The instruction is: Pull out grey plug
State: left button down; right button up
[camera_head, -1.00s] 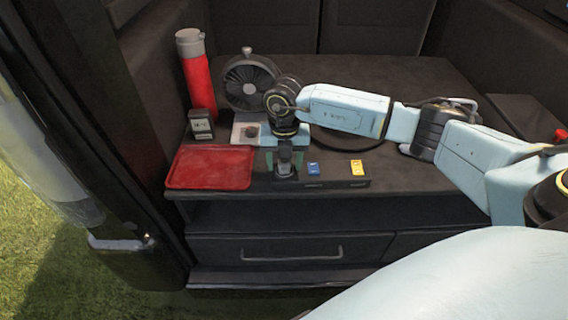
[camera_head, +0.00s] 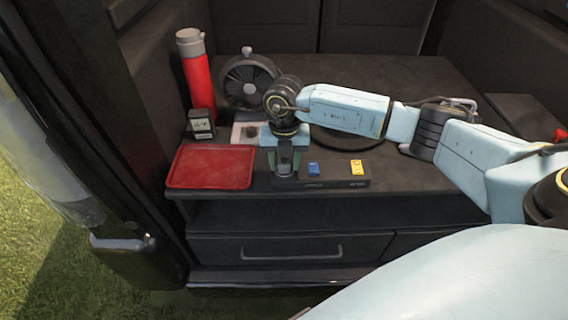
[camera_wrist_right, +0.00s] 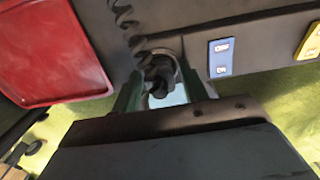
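The dark grey plug (camera_wrist_right: 158,76) sits at the left end of a black power strip (camera_head: 325,184), with a coiled dark cord running up from it in the right wrist view. My right gripper (camera_head: 284,168) reaches down to that end of the strip, and its green fingers (camera_wrist_right: 164,84) stand on either side of the plug. I cannot tell whether they press on it. In the head view the gripper partly hides the plug. A blue plug or switch (camera_head: 313,168) and a yellow one (camera_head: 356,167) sit further right on the strip. My left gripper is not in view.
A red tray (camera_head: 210,168) lies just left of the strip. Behind are a small dark device (camera_head: 201,123), a red bottle (camera_head: 198,80) and a round fan (camera_head: 247,82). The strip lies near the table's front edge, above a drawer (camera_head: 290,250).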

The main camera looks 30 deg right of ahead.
grip_shut()
jog(key=shift+r, duration=0.1)
jog(key=shift+r, duration=0.1)
jog(key=shift+r+p, duration=2.65)
jog(key=shift+r, duration=0.2)
